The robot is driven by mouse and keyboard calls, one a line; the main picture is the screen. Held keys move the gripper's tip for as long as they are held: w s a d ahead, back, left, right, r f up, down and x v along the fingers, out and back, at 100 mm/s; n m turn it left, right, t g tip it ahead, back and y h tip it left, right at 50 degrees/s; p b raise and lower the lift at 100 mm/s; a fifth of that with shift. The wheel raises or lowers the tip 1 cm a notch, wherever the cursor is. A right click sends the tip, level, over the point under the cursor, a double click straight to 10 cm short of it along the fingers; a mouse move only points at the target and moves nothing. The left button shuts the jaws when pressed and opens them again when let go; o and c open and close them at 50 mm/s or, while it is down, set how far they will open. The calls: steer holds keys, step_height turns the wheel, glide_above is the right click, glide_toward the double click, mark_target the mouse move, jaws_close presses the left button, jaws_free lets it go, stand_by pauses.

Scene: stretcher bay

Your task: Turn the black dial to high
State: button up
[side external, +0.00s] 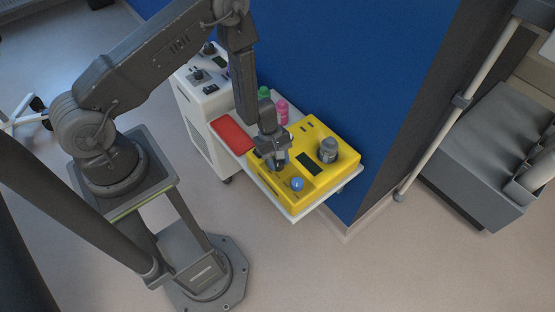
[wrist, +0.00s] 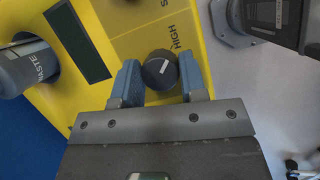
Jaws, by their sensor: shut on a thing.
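The black dial (wrist: 159,72) sits on the yellow panel (wrist: 115,15) in the wrist view, with a white pointer line on its top. The word HIGH is printed on the panel just beside the dial, and the pointer slants roughly toward it. My gripper (wrist: 158,82) has its two blue-grey fingers on either side of the dial, shut on it. In the side view my gripper (side external: 275,160) reaches down onto the left part of the yellow box (side external: 318,135); the dial is hidden there.
A grey container (side external: 328,150) marked WASTE and a blue knob (side external: 297,184) are on the yellow box. A red tray (side external: 232,135), a pink bottle (side external: 282,112) and a green bottle (side external: 264,93) stand nearby on the white cart (side external: 296,217). A blue wall (side external: 345,70) rises behind.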

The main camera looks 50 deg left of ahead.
steer(key=shift+w+d, duration=0.1)
steer(key=o, duration=0.9)
steer(key=v, duration=1.4)
